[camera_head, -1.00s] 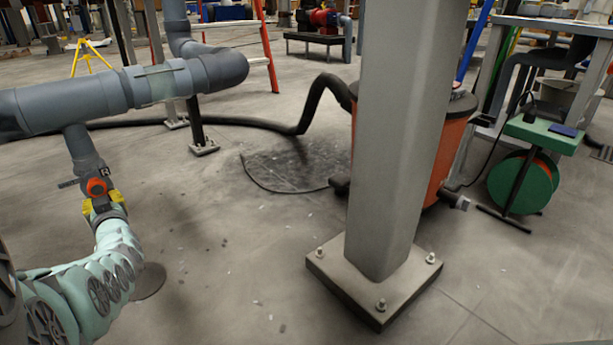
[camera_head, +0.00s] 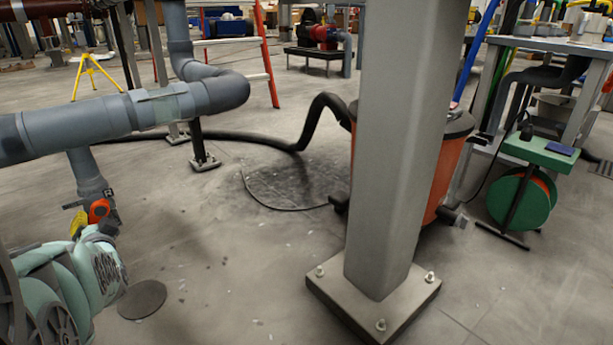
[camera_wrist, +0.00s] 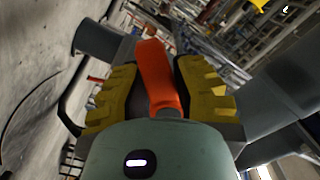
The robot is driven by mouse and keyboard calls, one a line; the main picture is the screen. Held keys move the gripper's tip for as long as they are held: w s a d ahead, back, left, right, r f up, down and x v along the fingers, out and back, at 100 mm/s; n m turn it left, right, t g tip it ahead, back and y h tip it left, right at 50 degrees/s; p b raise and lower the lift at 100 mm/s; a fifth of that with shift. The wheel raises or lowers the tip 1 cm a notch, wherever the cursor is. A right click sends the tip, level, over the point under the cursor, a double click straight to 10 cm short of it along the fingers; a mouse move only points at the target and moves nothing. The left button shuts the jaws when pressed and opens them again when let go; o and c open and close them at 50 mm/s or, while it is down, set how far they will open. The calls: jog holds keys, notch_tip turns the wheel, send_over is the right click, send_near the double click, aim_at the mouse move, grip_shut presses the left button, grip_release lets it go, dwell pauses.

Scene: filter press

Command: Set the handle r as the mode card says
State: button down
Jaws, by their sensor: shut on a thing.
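The handle r is an orange-red valve handle on the grey pipe at the left, beside a small plate marked R. In the wrist view the orange handle (camera_wrist: 157,72) stands between the two yellow-padded fingers of my gripper (camera_wrist: 158,88). My gripper is shut on it. In the head view the handle (camera_head: 98,211) shows only in part, because my gripper (camera_head: 88,224) and arm cover its lower side. The grey pipe (camera_head: 87,175) drops down to the handle from a thick horizontal pipe. I see no mode card in these views.
A thick grey column (camera_head: 400,150) on a bolted base stands right of centre. An orange drum (camera_head: 450,165) with a black hose (camera_head: 315,115) is behind it. A green cable reel (camera_head: 522,198) is at the right. The floor between pipe and column is mostly clear.

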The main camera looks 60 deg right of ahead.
jog(key=shift+w+r+m, duration=0.1)
jog(key=shift+r+m, duration=0.45)
jog(key=shift+m, duration=0.35)
jog(key=m, duration=0.2)
jog(key=r+m+p, duration=0.1)
jog(key=shift+w+a+r+m, duration=0.1)
jog(key=shift+a+m, duration=0.15)
jog(key=shift+m, duration=0.05)
jog(key=shift+r+m+p, duration=0.3)
jog(key=shift+r+m, duration=0.1)
jog(key=shift+m, duration=0.5)
jog(key=shift+r+m, duration=0.3)
jog(key=shift+m, duration=0.7)
jog(key=shift+c, duration=2.2)
grip_release()
jog(key=shift+a+f, duration=0.1)
jog(key=shift+f, duration=0.1)
jog(key=shift+o, duration=0.3)
jog(key=shift+a, duration=0.1)
